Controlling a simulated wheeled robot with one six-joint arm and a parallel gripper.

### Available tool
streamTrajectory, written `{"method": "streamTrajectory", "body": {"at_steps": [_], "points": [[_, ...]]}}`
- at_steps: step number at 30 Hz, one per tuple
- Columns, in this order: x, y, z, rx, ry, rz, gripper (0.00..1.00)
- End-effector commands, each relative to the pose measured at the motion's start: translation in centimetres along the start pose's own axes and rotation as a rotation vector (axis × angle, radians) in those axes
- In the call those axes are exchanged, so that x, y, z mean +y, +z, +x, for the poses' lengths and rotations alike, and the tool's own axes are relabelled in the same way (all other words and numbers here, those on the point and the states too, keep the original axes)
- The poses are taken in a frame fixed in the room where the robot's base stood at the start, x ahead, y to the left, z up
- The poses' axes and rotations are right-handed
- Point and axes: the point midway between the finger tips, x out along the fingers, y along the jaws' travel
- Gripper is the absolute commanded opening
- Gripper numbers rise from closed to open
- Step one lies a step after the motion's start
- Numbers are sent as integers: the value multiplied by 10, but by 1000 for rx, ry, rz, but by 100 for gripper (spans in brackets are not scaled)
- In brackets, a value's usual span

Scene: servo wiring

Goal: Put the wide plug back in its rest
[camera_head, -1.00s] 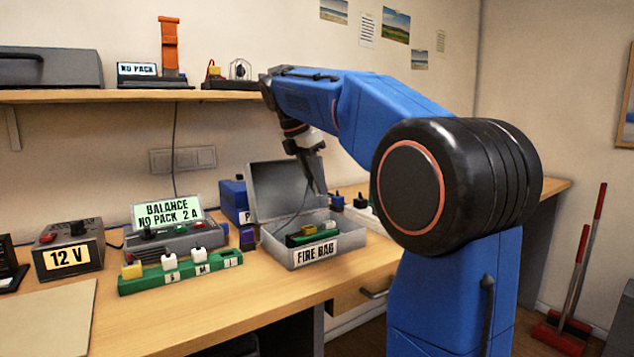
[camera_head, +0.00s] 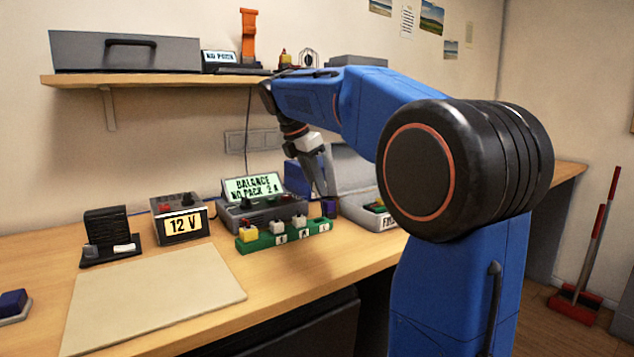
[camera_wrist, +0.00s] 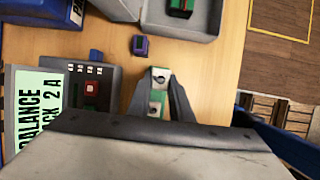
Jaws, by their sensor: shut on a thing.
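The green plug rest (camera_head: 285,236) lies along the front of the grey balance charger, with a yellow plug (camera_head: 248,233) and two white plugs (camera_head: 299,221) standing on it. The label slots carry letters. My gripper (camera_head: 322,193) points down just above the right end of this rest. In the wrist view my gripper (camera_wrist: 160,80) has its dark fingers on both sides of a green and white piece with dark round marks. The jaws are shut on the wide plug, which is mostly hidden by the fingers; I cannot tell whether it touches the rest.
The balance charger (camera_head: 240,212) stands close behind the rest. A small purple block (camera_wrist: 140,45) is near my fingers. The open grey fire bag box (camera_head: 358,207) is right, partly behind my arm. A 12 V supply (camera_head: 180,219) is left; a bare beige mat (camera_head: 155,300) lies in front.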

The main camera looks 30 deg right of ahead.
Motion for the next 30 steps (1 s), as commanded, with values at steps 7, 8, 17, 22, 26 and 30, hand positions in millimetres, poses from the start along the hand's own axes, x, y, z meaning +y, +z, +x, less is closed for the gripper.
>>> {"method": "streamTrajectory", "body": {"at_steps": [7, 8, 17, 22, 26, 30], "points": [[0, 0, 0, 0, 0, 0, 0], [0, 0, 0, 0, 0, 0, 0], [0, -4, 10, 0, 0, -1, 0], [0, -9, 22, 0, 0, -1, 0], [0, -13, 32, 0, -1, 0, 0], [0, -17, 42, 0, -1, -1, 0]]}}
